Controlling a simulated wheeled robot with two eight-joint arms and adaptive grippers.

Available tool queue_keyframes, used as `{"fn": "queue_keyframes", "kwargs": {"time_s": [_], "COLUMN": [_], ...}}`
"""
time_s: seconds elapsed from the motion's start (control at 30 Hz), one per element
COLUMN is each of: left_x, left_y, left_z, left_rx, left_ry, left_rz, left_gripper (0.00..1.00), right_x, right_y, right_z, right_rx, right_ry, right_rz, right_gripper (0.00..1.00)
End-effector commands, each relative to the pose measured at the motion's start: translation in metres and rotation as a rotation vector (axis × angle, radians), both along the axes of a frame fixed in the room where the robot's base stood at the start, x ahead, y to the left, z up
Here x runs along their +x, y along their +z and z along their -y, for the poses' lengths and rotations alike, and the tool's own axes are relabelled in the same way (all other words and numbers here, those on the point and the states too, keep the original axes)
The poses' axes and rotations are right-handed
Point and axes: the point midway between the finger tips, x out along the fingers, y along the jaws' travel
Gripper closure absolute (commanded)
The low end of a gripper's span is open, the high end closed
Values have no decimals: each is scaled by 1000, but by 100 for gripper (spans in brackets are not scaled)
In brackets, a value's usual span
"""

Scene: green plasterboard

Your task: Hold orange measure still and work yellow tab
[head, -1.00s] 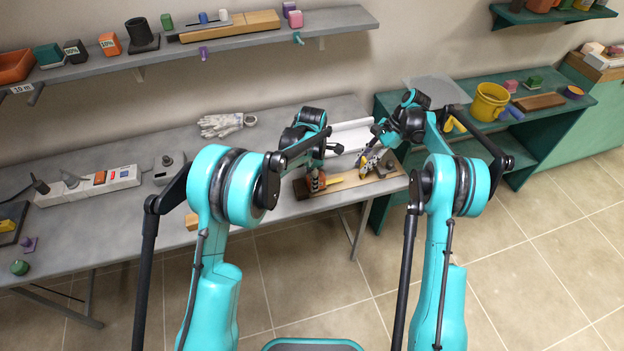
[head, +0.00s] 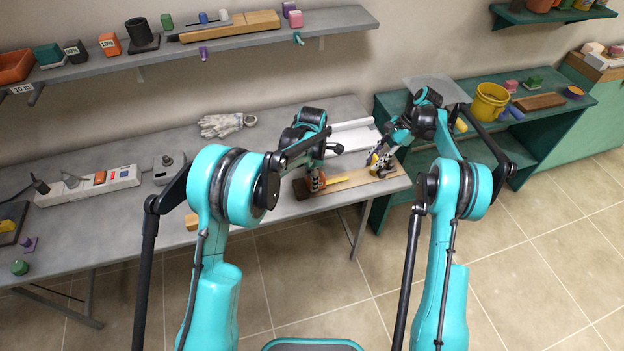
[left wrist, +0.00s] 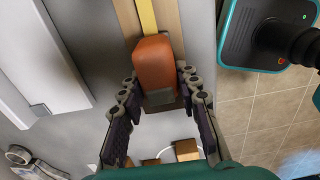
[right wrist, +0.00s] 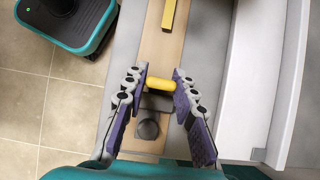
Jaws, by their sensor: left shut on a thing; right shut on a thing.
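The orange measure (left wrist: 155,65) lies on a long wooden board between the fingers of my left gripper (left wrist: 157,82), which is shut on it. A yellow strip (left wrist: 148,15) runs along the board beyond it. My right gripper (right wrist: 160,78) is shut on the yellow tab (right wrist: 161,85), which lies crosswise over the board near a dark block. A yellow strip (right wrist: 169,15) ends on the board a little apart from the tab. In the head view, my left gripper (head: 316,178) is at the measure and my right gripper (head: 374,162) is at the board's right part.
The wooden board (head: 350,191) lies near the front edge of the grey bench (head: 120,222). A white channel (head: 350,135) lies behind it. Gloves (head: 222,125) and a power strip (head: 95,182) are further left. A green bench with a yellow bucket (head: 488,102) stands at right.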

Motion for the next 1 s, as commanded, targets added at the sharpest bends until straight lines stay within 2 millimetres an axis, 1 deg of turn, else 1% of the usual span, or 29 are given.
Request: {"fn": "queue_keyframes", "kwargs": {"time_s": [1.0], "left_x": [0], "left_y": [0], "left_z": [-1], "left_rx": [1], "left_ry": [1], "left_rz": [0], "left_gripper": [100], "right_x": [3], "right_y": [0], "right_z": [9], "right_rx": [-1], "right_ry": [0], "right_rz": [0], "right_gripper": [99]}}
